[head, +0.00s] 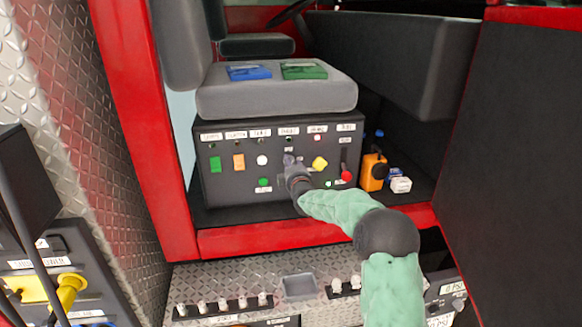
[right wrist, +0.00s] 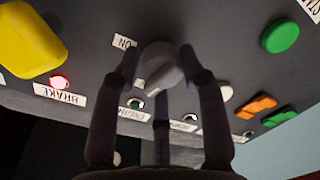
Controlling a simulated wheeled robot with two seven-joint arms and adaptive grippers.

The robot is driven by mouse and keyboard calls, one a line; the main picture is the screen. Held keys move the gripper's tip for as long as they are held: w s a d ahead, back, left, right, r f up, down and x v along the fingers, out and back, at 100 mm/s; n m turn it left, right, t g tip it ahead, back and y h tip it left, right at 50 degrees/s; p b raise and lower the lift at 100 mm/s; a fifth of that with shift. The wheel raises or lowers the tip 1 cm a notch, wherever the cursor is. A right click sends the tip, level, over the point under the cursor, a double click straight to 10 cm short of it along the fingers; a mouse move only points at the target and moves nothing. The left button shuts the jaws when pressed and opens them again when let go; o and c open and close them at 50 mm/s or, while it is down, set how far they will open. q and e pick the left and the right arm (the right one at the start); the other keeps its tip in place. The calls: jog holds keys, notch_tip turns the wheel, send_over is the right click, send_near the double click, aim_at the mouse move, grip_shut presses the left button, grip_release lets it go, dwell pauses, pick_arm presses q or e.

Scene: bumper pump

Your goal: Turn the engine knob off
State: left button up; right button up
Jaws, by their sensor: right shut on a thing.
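The engine knob (right wrist: 162,66) is a round grey knob on the dark control panel, seen upside down in the right wrist view. An ON label (right wrist: 124,43) is beside it, and a partly hidden engine label is near it. My right gripper (right wrist: 160,75) has its fingers around the knob, shut on it. In the head view my right gripper (head: 292,172) reaches the middle of the panel (head: 225,190) and covers much of the knob (head: 289,160). The knob's exact pointing direction is hard to tell. My left gripper is not in view.
A yellow knob (head: 320,163), white button (head: 262,160), green button (head: 264,182), orange switch (head: 239,161) and red-tipped lever (head: 346,174) surround it. The grey seat (head: 275,95) overhangs the panel. An orange device (head: 374,172) stands at right. A red sill (head: 270,238) runs below.

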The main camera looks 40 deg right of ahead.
jog(key=shift+f+n+p, duration=0.2)
jog(key=shift+n+p, duration=0.05)
jog(key=shift+n, duration=0.5)
jog(key=shift+f+n+p, duration=0.15)
jog(key=shift+n+p, duration=0.05)
jog(key=shift+n, duration=0.55)
jog(key=o, duration=1.1)
jog(key=shift+s, duration=0.1)
jog(key=shift+c, duration=0.2)
jog(key=shift+d+r, duration=0.15)
jog(key=shift+d, duration=0.05)
jog(key=shift+a+r, duration=0.15)
jog(key=v, duration=1.2)
